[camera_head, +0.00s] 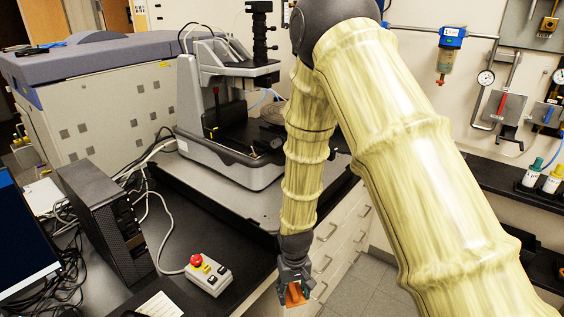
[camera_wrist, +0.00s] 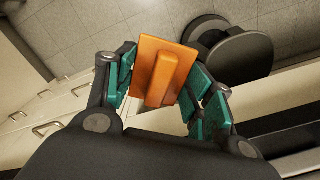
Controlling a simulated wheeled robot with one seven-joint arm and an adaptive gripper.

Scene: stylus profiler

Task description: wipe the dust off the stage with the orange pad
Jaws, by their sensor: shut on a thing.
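The orange pad (camera_wrist: 172,58) is a flat orange plate with a raised block on it. It is held between the teal-padded fingers of my gripper (camera_wrist: 168,85) in the wrist view. In the head view the orange pad (camera_head: 294,293) shows at the tip of my gripper (camera_head: 292,289), low in front of the drawers and beyond the bench edge. The stylus profiler (camera_head: 232,120) stands on the bench at upper middle. Its stage (camera_head: 250,143) lies in the dark recess of the base, partly hidden by my arm. I cannot make out dust on it.
A control box with a red button (camera_head: 207,273) sits on the near bench. A black computer tower (camera_head: 105,220) and cables stand left of it. White drawers (camera_head: 335,240) are right of my gripper. Bottles (camera_head: 552,178) stand on a shelf at right.

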